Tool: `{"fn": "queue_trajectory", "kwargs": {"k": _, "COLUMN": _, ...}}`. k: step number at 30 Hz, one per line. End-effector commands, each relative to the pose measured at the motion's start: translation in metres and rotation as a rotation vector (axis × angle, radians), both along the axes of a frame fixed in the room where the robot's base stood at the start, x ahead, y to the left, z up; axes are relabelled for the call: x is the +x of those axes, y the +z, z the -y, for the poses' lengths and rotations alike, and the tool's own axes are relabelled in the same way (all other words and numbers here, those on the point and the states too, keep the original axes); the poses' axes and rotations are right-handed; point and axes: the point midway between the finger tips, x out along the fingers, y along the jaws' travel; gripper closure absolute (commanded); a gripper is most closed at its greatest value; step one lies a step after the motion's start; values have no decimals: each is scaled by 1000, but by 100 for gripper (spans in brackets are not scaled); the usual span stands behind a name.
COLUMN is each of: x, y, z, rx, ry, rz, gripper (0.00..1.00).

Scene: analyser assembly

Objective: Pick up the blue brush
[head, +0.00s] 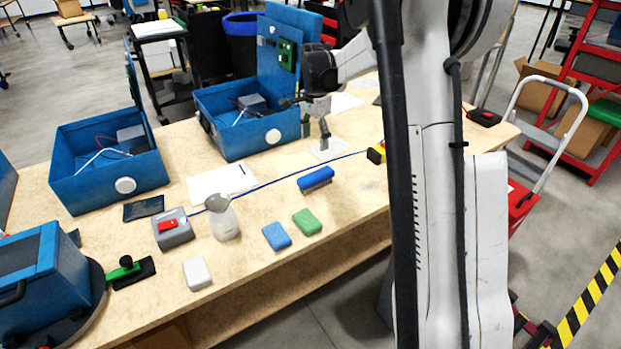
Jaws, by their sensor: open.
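The blue brush (316,179) lies on the wooden workbench, right of the middle, with its blue back up and dark bristles along its lower edge.
A blue sponge (277,236), a green sponge (307,222) and a white block (197,273) lie in front. Two open blue boxes (85,180) (240,145) stand at the back.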

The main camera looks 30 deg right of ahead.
Motion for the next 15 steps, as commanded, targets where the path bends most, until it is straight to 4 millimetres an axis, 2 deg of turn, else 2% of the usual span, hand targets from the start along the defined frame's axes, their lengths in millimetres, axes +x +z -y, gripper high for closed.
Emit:
{"fn": "queue_trajectory", "kwargs": {"k": 3, "x": 6, "y": -10, "z": 8, "rx": 5, "ry": -39, "rz": -15, "gripper": 41}}
{"fn": "queue_trajectory", "kwargs": {"k": 8, "x": 8, "y": -22, "z": 10, "rx": 6, "ry": -52, "rz": -21, "gripper": 41}}
{"fn": "queue_trajectory", "kwargs": {"k": 15, "x": 8, "y": -63, "z": 10, "rx": 6, "ry": -50, "rz": -21, "gripper": 41}}
